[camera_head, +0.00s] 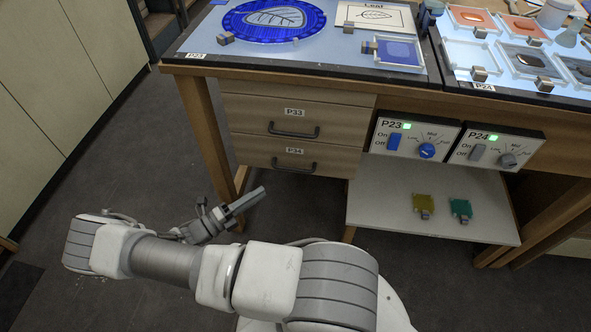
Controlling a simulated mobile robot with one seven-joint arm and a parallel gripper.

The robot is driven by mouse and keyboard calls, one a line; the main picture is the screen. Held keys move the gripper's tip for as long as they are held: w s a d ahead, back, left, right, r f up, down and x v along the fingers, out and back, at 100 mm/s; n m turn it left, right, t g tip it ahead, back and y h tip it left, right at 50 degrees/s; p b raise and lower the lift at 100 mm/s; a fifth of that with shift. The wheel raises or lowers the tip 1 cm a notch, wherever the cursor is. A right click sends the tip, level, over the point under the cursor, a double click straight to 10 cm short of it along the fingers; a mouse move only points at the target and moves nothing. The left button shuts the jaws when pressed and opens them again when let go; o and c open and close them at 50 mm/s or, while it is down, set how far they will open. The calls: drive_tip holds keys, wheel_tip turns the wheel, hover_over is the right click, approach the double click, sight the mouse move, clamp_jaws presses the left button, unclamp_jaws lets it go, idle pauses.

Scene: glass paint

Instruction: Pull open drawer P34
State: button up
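Drawer P34 (331,158) is the lower of two wooden drawers under the workbench. It is closed, with its label at the top of its front. Its dark bar handle (293,168) is on the middle of the front. My gripper (250,199) is to the left of and below the handle, in front of the bench's left leg in the picture, and apart from the drawer. It points up and to the right. I cannot tell whether its fingers are apart, as they show edge-on. Nothing is visible in it.
Drawer P33 (245,113) is directly above, also closed. Control boxes P23 (412,138) and P24 (497,147) hang to the right. A low shelf (380,205) holds a yellow and a teal piece. The wooden leg (207,135) stands left of the drawers; open floor lies further left.

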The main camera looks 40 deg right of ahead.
sight(296, 169)
drive_tip(key=d, duration=0.4)
drive_tip(key=d+r, duration=0.1)
drive_tip(key=d, duration=0.4)
drive_tip(key=s+d, duration=0.1)
drive_tip(key=d, duration=0.4)
drive_tip(key=shift+r+b, duration=0.3)
drive_tip(key=shift+r, duration=0.1)
drive_tip(key=shift+a, duration=0.1)
clamp_jaws()
idle(0.4)
